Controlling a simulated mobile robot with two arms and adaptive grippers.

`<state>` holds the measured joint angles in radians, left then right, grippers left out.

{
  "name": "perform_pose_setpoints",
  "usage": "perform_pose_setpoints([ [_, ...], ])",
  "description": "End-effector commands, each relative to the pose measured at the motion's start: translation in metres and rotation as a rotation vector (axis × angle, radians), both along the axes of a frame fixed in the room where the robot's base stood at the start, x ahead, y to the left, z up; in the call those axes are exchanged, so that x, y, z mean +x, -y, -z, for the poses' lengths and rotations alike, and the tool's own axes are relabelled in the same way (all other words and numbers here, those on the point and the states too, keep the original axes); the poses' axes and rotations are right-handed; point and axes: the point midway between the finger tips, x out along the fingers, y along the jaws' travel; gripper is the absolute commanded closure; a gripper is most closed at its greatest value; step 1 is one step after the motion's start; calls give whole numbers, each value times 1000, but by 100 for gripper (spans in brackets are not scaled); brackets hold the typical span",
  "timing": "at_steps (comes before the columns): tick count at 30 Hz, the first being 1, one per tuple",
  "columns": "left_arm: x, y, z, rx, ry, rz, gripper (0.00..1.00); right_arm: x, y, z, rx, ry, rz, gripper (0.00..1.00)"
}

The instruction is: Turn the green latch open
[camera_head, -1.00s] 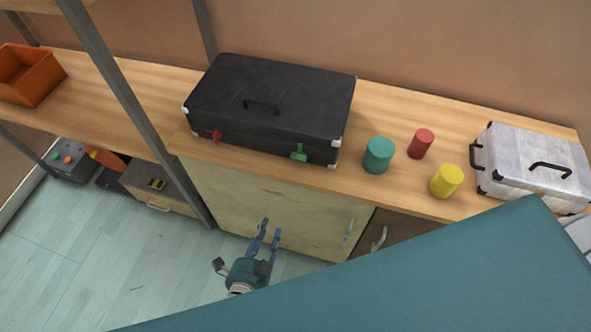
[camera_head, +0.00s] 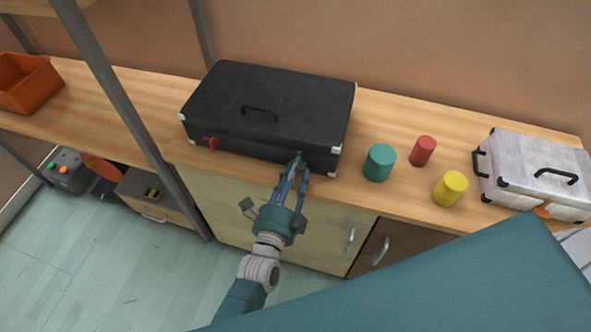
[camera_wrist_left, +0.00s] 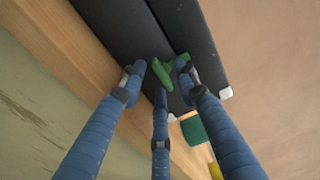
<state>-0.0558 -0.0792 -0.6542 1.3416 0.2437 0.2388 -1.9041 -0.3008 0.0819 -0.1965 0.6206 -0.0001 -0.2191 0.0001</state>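The black case (camera_head: 268,100) lies closed on the wooden counter. Its green latch (camera_head: 301,154) is on the front face near the right end, mostly hidden by my fingers in the head view. In the left wrist view the green latch (camera_wrist_left: 163,72) shows between the fingertips. My left gripper (camera_head: 297,164) is at the case front, fingers spread around the latch. In the wrist view the left gripper (camera_wrist_left: 159,78) looks open; one fingertip is very near or touching the latch's right end. The red latch (camera_head: 211,143) is at the front left. My right gripper is not in view.
A teal cylinder (camera_head: 380,163), a red cylinder (camera_head: 423,151) and a yellow cylinder (camera_head: 450,189) stand right of the case. A silver case (camera_head: 533,168) is farther right. A grey post (camera_head: 112,95) rises left of the case. An orange bin (camera_head: 28,83) sits far left.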

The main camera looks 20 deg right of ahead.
Motion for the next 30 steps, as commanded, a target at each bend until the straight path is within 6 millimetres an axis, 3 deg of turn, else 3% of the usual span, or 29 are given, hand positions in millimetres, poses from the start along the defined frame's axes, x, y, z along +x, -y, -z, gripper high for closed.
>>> perform_pose_setpoints([
  [10,5,3,0,1,0,0,69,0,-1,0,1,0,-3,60],
  [11,5,3,0,1,0,0,71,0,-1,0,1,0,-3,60],
  [15,5,3,0,1,0,0,99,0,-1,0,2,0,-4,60],
  [16,5,3,0,1,0,0,100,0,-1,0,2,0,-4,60],
  [30,4,3,0,-59,-42,0,100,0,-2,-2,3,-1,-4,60],
])
